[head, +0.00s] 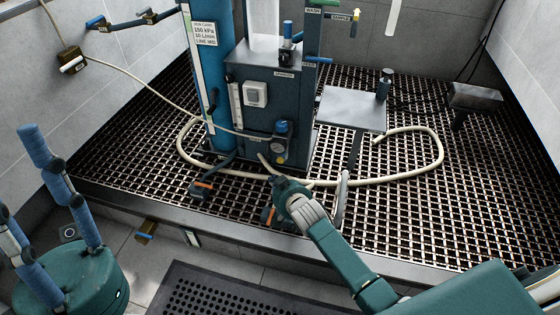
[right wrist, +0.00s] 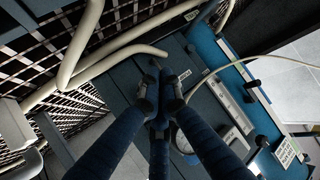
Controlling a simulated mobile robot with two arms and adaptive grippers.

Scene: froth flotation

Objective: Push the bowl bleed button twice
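My right gripper (head: 274,184) is low in front of the dark blue cabinet (head: 268,90) of the flotation unit. Its fingers point away from the head camera and are largely hidden there by my wrist. In the right wrist view, my right gripper (right wrist: 158,95) has its blue fingers drawn together, with nothing seen between the tips. A small blue-topped regulator (head: 281,128) sits on the cabinet's lower front, above a small yellowish round part (head: 279,160). I cannot tell which part is the bowl bleed button. My left gripper (head: 55,195) is open and empty at the lower left.
A cream hose (head: 430,165) loops around the unit over the metal grating (head: 400,215). A grey side shelf (head: 350,108) juts out right of the cabinet. A tall blue column (head: 208,90) stands left. The black mat (head: 230,295) in front is clear.

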